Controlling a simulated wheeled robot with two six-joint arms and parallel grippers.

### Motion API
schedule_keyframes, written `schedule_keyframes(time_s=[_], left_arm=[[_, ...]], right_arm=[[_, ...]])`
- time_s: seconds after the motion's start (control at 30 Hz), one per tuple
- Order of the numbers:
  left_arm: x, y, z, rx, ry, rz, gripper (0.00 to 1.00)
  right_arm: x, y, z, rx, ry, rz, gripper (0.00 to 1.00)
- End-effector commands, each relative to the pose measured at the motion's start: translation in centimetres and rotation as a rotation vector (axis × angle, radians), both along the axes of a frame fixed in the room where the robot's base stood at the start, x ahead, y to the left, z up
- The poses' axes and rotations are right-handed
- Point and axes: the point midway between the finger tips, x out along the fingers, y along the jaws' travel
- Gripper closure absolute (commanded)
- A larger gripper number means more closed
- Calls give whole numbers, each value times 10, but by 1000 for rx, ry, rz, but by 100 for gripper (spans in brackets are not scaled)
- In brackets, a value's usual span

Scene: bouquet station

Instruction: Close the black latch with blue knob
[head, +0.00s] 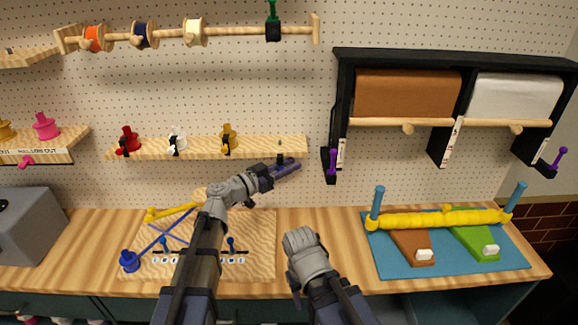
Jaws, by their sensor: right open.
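Black latches with red (128,138), white (177,142) and yellow (228,138) knobs stand along the middle wooden shelf. A dark upright piece (280,157) stands at this shelf's right end. My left gripper (288,168) is right at it and partly covers it. I cannot tell that piece's knob colour, whether they touch, or whether the jaws are open or shut. Small blue knobs (231,244) stand on a dark strip on the wooden board on the table. My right gripper (301,240) is open over the table's middle; its fingertips are hard to make out.
The wooden board (262,262) also holds yellow and blue parts. A blue mat (380,260) with a yellow roller lies at right. A black paper-roll rack (340,100) with purple knobs hangs above it. A grey box (32,225) stands at left. Bare tabletop shows between board and mat.

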Motion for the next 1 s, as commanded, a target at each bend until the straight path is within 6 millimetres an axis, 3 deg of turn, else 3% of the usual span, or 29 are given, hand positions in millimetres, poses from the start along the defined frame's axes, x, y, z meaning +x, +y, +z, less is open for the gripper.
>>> schedule_keyframes(time_s=[0.17, 0.67, 1.0], left_arm=[[0, 0, 0, 0, 0, 0, 100], [-1, 0, 2, 1, 21, -1, 100], [-7, 0, 12, 2, 229, 0, 100]], right_arm=[[0, 0, 0, 0, 0, 0, 50], [0, 0, 5, 0, 0, 0, 50], [0, 0, 42, 0, 0, 1, 50]])
